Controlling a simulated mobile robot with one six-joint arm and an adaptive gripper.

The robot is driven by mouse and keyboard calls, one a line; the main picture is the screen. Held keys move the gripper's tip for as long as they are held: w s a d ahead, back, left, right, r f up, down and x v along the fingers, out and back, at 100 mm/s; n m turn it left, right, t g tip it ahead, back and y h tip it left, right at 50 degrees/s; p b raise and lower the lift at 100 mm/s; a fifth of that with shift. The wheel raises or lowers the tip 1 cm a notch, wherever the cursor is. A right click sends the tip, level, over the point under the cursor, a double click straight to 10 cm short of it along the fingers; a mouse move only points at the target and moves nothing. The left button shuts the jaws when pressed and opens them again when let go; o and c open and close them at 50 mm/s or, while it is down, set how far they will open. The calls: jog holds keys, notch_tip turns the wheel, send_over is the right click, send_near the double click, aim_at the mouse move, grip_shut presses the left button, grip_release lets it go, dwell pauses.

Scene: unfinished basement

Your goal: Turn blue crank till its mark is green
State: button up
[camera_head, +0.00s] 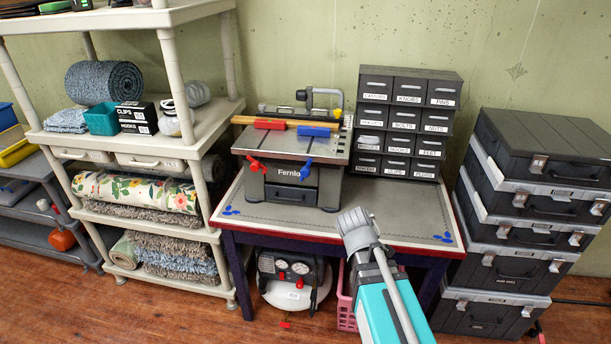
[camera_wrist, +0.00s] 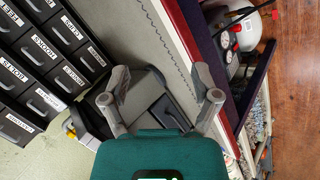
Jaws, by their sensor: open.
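The blue crank (camera_head: 307,169) sits on the front of a grey bench machine (camera_head: 283,174), at the right of its front face. A red crank (camera_head: 256,165) is on the left of the same face. The blue crank's mark is too small to make out. My gripper (camera_head: 355,222) is open and empty, in front of and to the right of the machine, apart from the crank. In the wrist view my open fingers (camera_wrist: 161,98) frame a grey and black body, partly hidden; I cannot make out the blue crank there.
The machine stands on a workbench (camera_head: 400,222) with a red edge. A labelled drawer cabinet (camera_head: 407,122) stands at the bench's back right. Beige shelving (camera_head: 176,150) is close on the left. Stacked dark cases (camera_head: 530,236) stand on the right. A compressor (camera_head: 296,290) is under the bench.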

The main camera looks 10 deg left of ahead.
jog(key=w+a+r+n+t+h+b, duration=0.2)
jog(key=w+a+n+t, duration=0.15)
jog(key=n, duration=0.25)
jog(key=n+t+y+b, duration=0.35)
jog(key=n+t, duration=0.35)
jog(key=n, duration=0.8)
send_near(304, 173)
jog(key=s, duration=0.3)
jog(key=shift+w+a+h, duration=0.2)
jog(key=shift+a+h, duration=0.15)
jog(key=shift+h, duration=0.1)
jog(key=shift+w, duration=0.1)
jog(key=shift+w+d, duration=0.3)
jog(key=shift+w, duration=1.95)
jog(key=shift+w+d, duration=0.3)
jog(key=shift+w, duration=1.95)
jog(key=shift+w+d, duration=0.3)
jog(key=shift+w, duration=1.95)
grip_shut()
